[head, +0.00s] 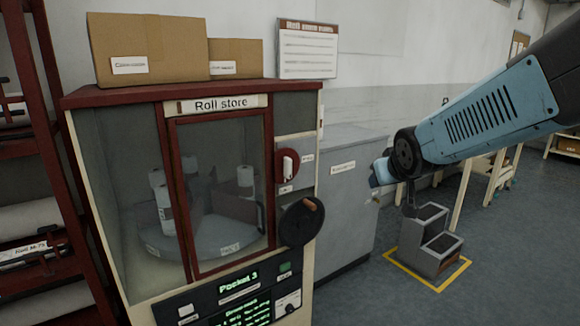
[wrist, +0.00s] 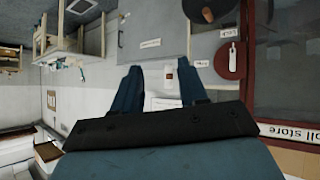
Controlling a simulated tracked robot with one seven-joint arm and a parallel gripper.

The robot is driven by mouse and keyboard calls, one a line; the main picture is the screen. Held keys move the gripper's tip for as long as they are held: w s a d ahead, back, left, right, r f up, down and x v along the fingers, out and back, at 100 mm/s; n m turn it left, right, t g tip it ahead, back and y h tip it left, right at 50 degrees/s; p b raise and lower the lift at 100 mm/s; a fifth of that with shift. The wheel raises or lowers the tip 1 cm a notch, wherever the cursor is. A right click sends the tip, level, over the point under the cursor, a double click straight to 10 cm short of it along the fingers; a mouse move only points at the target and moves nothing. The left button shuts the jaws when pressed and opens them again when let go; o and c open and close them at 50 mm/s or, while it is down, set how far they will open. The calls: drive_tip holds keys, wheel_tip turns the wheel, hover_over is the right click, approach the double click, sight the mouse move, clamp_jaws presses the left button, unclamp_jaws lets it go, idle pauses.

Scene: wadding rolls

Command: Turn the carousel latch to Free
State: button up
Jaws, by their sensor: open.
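The carousel latch (head: 287,166) is a red disc with a pale handle on the front of the roll store cabinet, right of the glazed door. The handle stands about vertical, its lower end towards the small label (head: 286,188) beneath. In the wrist view, which is turned over, the latch (wrist: 229,60) lies right of the fingers. My gripper (head: 378,180) is open and empty, well to the right of the latch and apart from it. The fingers (wrist: 160,80) show spread in the wrist view.
A black handwheel (head: 301,221) with a brown knob sticks out just below the latch. Behind the glass, white rolls (head: 160,200) stand on a carousel. The display panel (head: 238,290) reads Pocket 3. A grey cabinet (head: 345,210) and a grey step stool (head: 430,240) stand to the right.

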drive_tip(key=w+a+f+n+t+y, duration=0.25)
drive_tip(key=w+a, duration=0.35)
drive_tip(key=w, duration=0.3)
drive_tip(key=n+t+y, duration=0.2)
drive_tip(key=y, duration=0.6)
approach(290, 165)
drive_tip(key=x, duration=0.9)
drive_tip(key=shift+w+a, duration=0.2)
drive_tip(key=shift+w, duration=0.1)
